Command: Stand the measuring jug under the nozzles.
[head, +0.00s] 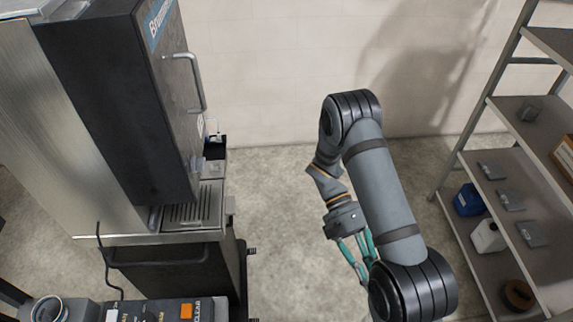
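The dark dispenser (125,95) stands at the left, with a vertical handle on its front. A pale nozzle part (198,166) shows small at its lower edge, above the slatted drip tray (190,208); no jug shows on the visible part of the tray. I cannot make out the measuring jug for certain in this view. My gripper (363,268) hangs low over the floor, right of the dispenser, with teal fingers pointing down. The fingers stand apart with nothing seen between them; their tips are partly hidden by my arm.
A small black holder (214,158) with a clear item sits behind the tray. A shelf rack (480,115) at the right holds a blue container (468,200), a white container (488,237) and grey items. A control panel (165,311) is at lower left. Open floor (275,190) lies between.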

